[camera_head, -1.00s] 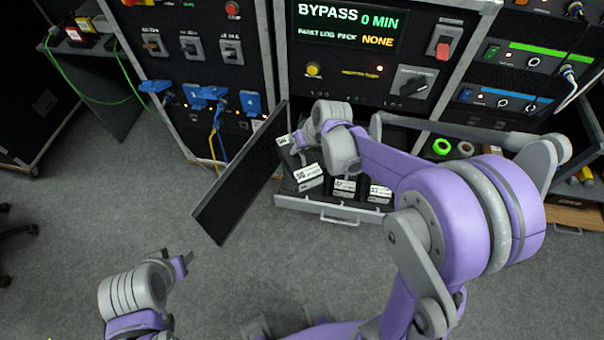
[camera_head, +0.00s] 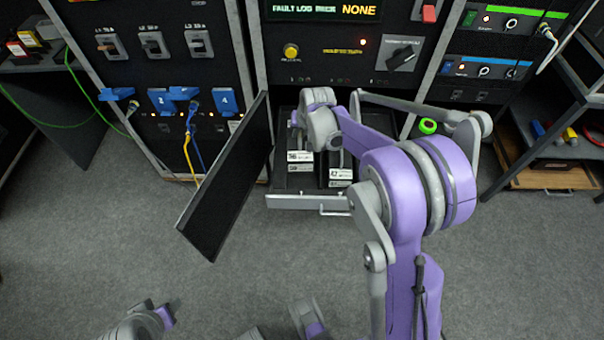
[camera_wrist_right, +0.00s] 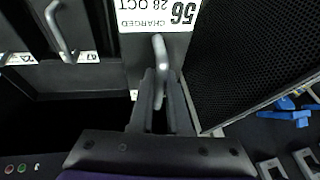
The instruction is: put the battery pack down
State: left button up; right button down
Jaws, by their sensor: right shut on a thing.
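The battery pack (camera_wrist_right: 160,50) shows in the right wrist view, with an upside-down white label reading 56, 28 OCT, CHARGED. My right gripper (camera_wrist_right: 160,98) is shut on its metal handle. In the head view my right gripper (camera_head: 300,122) is over the left back of the open drawer (camera_head: 285,202), mostly hidden by its own wrist. I cannot tell there whether the held pack touches the drawer floor. Other labelled packs (camera_head: 300,168) stand in the drawer. My left gripper (camera_head: 164,316) is at the bottom edge, partly cut off, its opening unclear.
An open black door panel (camera_head: 228,175) stands close to the drawer's left side, and its mesh face is near the gripper in the wrist view (camera_wrist_right: 250,50). Floor in front is clear.

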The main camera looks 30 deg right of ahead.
jog(key=shift+w+d+f+m+b, duration=0.3)
jog(key=shift+d+f+m+b, duration=0.1)
jog(key=shift+d+f, duration=0.25)
jog(key=shift+f+b, duration=0.7)
jog(key=shift+f, duration=4.05)
jog(key=c, duration=0.9)
grip_release()
jog(key=shift+f, duration=0.1)
